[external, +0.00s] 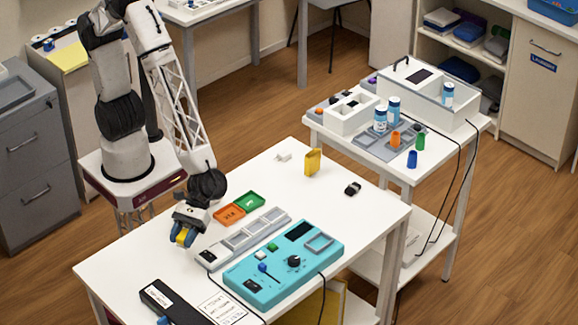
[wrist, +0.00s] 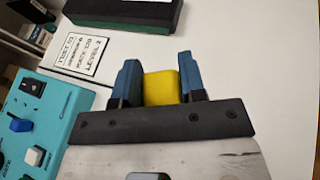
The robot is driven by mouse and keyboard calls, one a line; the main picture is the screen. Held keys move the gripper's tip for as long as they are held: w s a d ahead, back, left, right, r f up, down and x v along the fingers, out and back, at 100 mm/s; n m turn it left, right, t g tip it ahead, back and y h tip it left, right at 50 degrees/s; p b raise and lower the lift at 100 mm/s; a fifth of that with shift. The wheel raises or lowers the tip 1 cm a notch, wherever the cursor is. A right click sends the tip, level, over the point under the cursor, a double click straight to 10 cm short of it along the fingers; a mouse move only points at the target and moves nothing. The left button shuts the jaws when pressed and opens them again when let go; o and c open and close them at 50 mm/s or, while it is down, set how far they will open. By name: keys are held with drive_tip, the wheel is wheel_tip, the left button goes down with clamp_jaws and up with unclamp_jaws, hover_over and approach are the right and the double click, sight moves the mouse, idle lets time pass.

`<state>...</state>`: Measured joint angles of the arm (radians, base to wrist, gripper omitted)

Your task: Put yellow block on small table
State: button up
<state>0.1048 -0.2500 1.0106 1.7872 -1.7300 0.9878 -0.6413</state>
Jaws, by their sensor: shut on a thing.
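My gripper (external: 184,236) has blue fingers and is shut on a yellow block (wrist: 160,87). In the wrist view the block sits between the two fingertips. In the external view the gripper is low over the left part of the large white table (external: 130,262); I cannot tell whether the block touches the tabletop. The smaller white table (external: 462,150) stands beyond the large table's far right end, with objects on its top and a lower shelf. Another yellow object (external: 313,162), upright, stands near the far edge of the large table.
Beside my gripper are orange (external: 229,215) and green (external: 249,202) trays, a grey compartment tray (external: 243,240) and a turquoise control panel (external: 285,262). The smaller table holds white bins (external: 350,113), bottles (external: 393,108), and orange, green and blue pieces. Black cables hang at its right.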

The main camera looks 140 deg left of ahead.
drive_tip(key=w+a+r+n+t+y, duration=0.3)
drive_tip(key=w+a+r+n, duration=0.15)
drive_tip(key=w, duration=0.35)
drive_tip(key=w+a+r+n+t+y, duration=0.25)
drive_tip(key=w+a+t, duration=0.2)
drive_tip(key=w, duration=0.25)
drive_tip(key=w+a+r+n+t+y, duration=0.1)
drive_tip(key=w+a+r+n+y, duration=0.5)
drive_tip(key=a+r, duration=0.5)
drive_tip(key=shift+w+a+n+y, duration=0.4)
drive_tip(key=shift+w+a+y, duration=0.15)
drive_tip(key=shift+w+a, duration=0.1)
drive_tip(key=shift+s, duration=0.1)
